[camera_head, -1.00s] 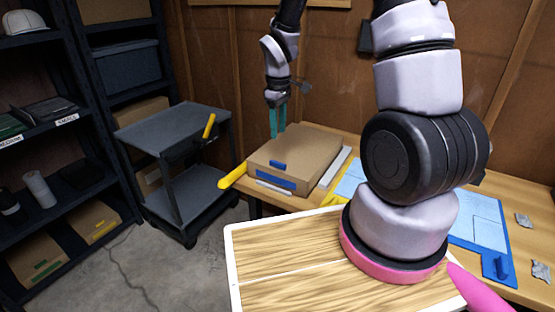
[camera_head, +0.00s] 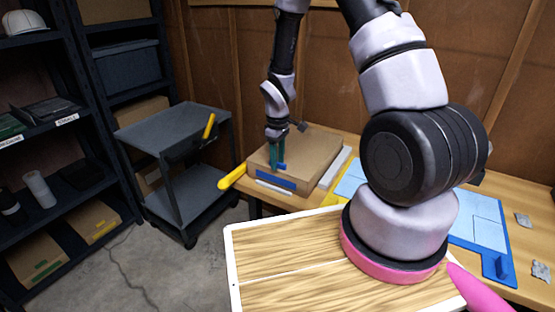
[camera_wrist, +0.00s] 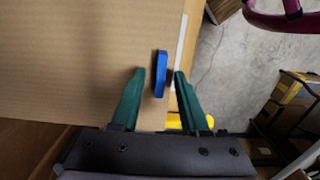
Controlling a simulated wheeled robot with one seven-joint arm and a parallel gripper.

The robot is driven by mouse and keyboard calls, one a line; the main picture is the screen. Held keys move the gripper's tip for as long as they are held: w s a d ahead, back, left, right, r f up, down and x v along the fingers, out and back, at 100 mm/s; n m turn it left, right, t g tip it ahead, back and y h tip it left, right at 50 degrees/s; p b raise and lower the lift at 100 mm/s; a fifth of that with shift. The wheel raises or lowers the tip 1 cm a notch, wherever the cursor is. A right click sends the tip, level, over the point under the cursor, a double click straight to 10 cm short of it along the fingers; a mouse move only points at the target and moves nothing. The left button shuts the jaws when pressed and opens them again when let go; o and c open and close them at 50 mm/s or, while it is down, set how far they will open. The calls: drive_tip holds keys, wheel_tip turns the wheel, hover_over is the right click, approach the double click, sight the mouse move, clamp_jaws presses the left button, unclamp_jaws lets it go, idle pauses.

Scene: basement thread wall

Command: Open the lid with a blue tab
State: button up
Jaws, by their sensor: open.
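The cardboard box (camera_head: 312,150) lies on the wooden table, with its lid down. Its blue tab (camera_wrist: 160,74) stands up at the lid's edge in the wrist view; in the head view the tab (camera_head: 282,168) is partly behind the fingers. A larger blue patch (camera_head: 275,182) is on the box's front side. My gripper (camera_wrist: 157,75) is open, with one green fingertip on each side of the tab. I see no clear contact between fingers and tab. In the head view my gripper (camera_head: 276,165) points down at the box's front edge.
A yellow-handled object (camera_head: 233,177) lies at the table's left edge beside the box. A blue tray (camera_head: 482,228) is to the right. A grey cart (camera_head: 175,130) stands left, and dark shelves line the far left. Concrete floor is open between.

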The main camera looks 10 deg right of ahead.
clamp_jaws()
idle(1.4)
